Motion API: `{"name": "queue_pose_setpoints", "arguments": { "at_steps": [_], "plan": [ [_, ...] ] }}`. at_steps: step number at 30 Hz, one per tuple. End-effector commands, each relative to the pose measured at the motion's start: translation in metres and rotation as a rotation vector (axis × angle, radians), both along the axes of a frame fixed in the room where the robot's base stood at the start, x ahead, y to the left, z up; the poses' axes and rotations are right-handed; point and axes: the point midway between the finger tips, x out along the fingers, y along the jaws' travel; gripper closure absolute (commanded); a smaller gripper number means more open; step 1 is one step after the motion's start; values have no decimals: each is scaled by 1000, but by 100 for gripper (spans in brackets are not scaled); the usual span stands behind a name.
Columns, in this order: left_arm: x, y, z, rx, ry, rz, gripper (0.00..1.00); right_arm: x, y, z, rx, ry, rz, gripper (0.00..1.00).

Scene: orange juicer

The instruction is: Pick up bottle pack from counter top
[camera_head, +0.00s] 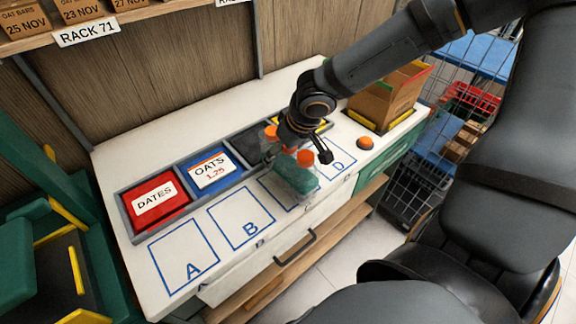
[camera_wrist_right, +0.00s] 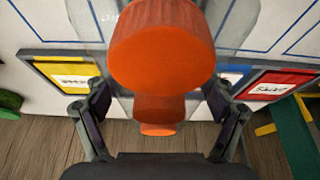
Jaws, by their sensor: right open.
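The bottle pack (camera_head: 292,180) stands on the white counter top, over the marked square left of square D. Its body is translucent green and its caps are orange. My right gripper (camera_head: 303,143) is directly above and around the caps, pointing down, and hides part of the pack. In the right wrist view, orange caps (camera_wrist_right: 160,45) lie between the two spread fingers of my right gripper (camera_wrist_right: 158,98). The fingers are open, with gaps on both sides of the caps. The pack's clear body shows behind the caps. My left gripper is not in view.
A red DATES tray (camera_head: 155,201) and a blue OATS tray (camera_head: 211,171) sit along the counter's back. An open cardboard box (camera_head: 385,98) stands at the right end, near an orange button (camera_head: 365,143). A wire cart (camera_head: 410,190) stands beyond. Squares A and B are bare.

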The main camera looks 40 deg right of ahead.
Motion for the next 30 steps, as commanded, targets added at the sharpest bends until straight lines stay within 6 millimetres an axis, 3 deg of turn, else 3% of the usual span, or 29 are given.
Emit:
{"name": "queue_pose_setpoints", "arguments": {
  "at_steps": [30],
  "plan": [
    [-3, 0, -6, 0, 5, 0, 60, 2, 1, -11, 2, 0, 0, 17]
  ]
}}
